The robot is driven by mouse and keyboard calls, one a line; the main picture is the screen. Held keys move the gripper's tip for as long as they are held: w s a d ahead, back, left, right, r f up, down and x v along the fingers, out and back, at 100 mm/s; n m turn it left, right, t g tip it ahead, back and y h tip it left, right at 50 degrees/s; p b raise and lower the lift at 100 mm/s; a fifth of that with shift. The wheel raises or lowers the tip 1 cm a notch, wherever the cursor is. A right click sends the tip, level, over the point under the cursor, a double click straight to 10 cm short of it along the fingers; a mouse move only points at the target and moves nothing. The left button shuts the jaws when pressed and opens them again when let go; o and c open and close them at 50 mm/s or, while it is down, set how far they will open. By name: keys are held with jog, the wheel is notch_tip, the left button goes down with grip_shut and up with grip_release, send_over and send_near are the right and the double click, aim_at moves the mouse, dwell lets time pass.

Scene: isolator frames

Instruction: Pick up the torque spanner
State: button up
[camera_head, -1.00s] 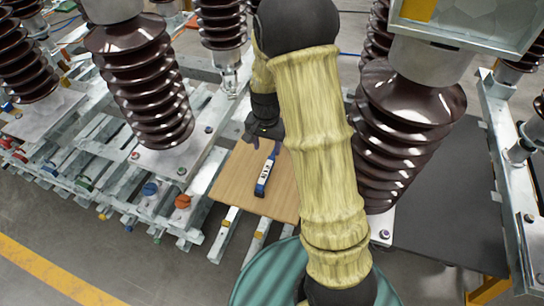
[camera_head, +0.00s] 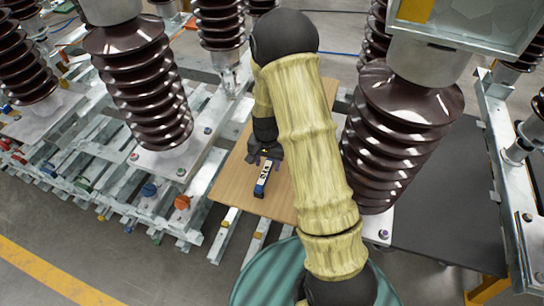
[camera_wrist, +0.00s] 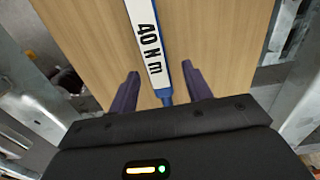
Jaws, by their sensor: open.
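The torque spanner (camera_head: 263,178) lies on a wooden board, blue with a white label. In the wrist view the spanner (camera_wrist: 149,40) shows the label "40 N m" and its narrow blue end reaches down between the fingers. My gripper (camera_head: 265,158) is over the spanner's far end in the head view. In the wrist view my gripper (camera_wrist: 160,90) has its two purple fingers apart, one on each side of the spanner, touching neither side that I can see. The spanner's far end is hidden behind my gripper in the head view.
The wooden board (camera_head: 231,187) rests on metal rails between tall brown ribbed insulators (camera_head: 145,85) and (camera_head: 395,130). A metal frame with coloured knobs (camera_head: 182,202) stands at left. A dark flat panel (camera_head: 440,215) lies at right. The board around the spanner is clear.

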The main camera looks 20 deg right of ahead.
jog(key=shift+f, duration=1.5)
jog(key=shift+d, duration=0.1)
jog(key=shift+r, duration=0.1)
grip_shut()
notch_tip(320, 180, up, 10)
